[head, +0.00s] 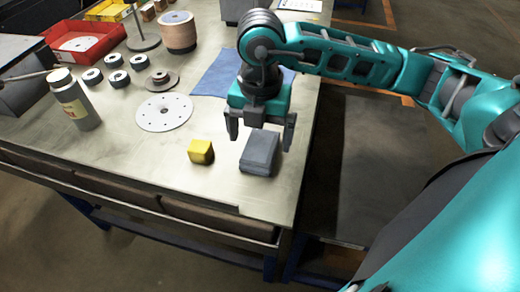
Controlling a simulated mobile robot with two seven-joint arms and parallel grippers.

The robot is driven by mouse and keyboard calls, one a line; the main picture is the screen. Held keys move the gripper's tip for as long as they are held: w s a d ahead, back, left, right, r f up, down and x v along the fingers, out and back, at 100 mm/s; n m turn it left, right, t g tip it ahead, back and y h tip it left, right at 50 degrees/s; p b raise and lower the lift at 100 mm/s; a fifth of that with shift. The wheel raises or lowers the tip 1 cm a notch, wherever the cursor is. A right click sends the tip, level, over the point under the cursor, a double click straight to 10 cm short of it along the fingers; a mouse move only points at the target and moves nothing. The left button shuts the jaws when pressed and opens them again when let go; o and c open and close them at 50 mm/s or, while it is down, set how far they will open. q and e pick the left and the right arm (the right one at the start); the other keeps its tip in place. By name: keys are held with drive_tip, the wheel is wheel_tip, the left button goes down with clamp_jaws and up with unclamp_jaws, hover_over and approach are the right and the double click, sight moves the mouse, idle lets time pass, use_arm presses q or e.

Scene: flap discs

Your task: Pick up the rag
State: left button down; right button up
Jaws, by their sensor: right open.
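The rag is a flat blue cloth (215,76) lying on the metal workbench (115,165), towards its right edge. My right gripper and wrist hide part of it. My right gripper (261,133) points down in front of the rag with its two fingers wide apart and nothing between them. It appears above the far end of a grey block; its exact height is unclear. My left gripper is not in view.
The grey block (259,154) and a yellow block (201,152) sit near the front edge. A white disc (164,112), a grey bottle (76,100), several small rings and a copper-coloured spool (178,36) stand further left. A red bin (88,32) is at the back left.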

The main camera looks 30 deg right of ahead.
sight(259, 151)
wheel_tip(259, 151, down, 4)
drive_tip(key=shift+w+a, duration=0.1)
drive_tip(key=shift+f, duration=0.5)
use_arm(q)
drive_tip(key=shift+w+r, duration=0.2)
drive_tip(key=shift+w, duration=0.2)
use_arm(e)
drive_tip(key=shift+c, duration=0.5)
drive_tip(key=c, duration=1)
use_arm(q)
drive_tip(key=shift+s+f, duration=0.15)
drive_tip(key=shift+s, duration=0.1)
use_arm(e)
drive_tip(key=shift+c, duration=0.2)
drive_tip(key=shift+r, duration=0.2)
